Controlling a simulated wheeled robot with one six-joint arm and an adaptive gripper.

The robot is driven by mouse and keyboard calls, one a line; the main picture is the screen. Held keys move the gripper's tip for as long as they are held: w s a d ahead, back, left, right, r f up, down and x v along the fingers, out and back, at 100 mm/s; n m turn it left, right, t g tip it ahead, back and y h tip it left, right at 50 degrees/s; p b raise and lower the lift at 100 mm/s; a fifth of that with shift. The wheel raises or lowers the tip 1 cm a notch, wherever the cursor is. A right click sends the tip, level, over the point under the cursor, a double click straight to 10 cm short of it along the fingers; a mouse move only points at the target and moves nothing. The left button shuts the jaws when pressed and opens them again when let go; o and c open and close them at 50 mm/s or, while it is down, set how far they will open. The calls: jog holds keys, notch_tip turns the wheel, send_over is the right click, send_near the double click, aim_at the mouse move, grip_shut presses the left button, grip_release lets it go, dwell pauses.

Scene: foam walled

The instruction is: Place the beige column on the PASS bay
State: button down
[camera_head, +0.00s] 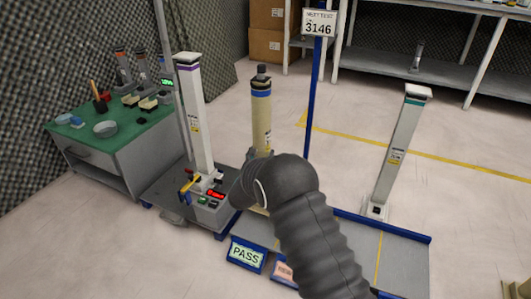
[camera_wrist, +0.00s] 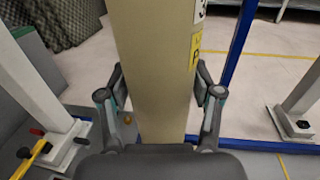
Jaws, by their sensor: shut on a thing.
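The beige column (camera_head: 261,112) stands roughly upright in the head view, with a dark cap and a blue band near its top. It fills the middle of the wrist view (camera_wrist: 155,75), with a yellow label on its right side. My gripper (camera_wrist: 160,95) has a finger on each side of the column and is shut on it. In the head view my arm hides the gripper and most of the column's lower part. The PASS sign (camera_head: 246,254) is on the front of the low platform's left bay (camera_head: 256,228). I cannot tell whether the column's foot touches the bay.
A white column with a purple band (camera_head: 197,115) stands on a test stand (camera_head: 160,195) at left. A white column with a green band (camera_head: 398,150) stands at the platform's right. A blue post (camera_head: 312,90) rises behind. A green-topped bench (camera_head: 110,140) is far left.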

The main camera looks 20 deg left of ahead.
jog(key=shift+f, duration=1.7)
jog(key=shift+f+b, duration=0.15)
jog(key=shift+b, duration=0.2)
jog(key=shift+c, duration=1)
grip_release()
jog(key=shift+f, duration=0.15)
jog(key=shift+s, duration=0.1)
jog(key=s+d+p, duration=0.1)
jog(key=s, duration=1.1)
jog(key=shift+w, duration=0.1)
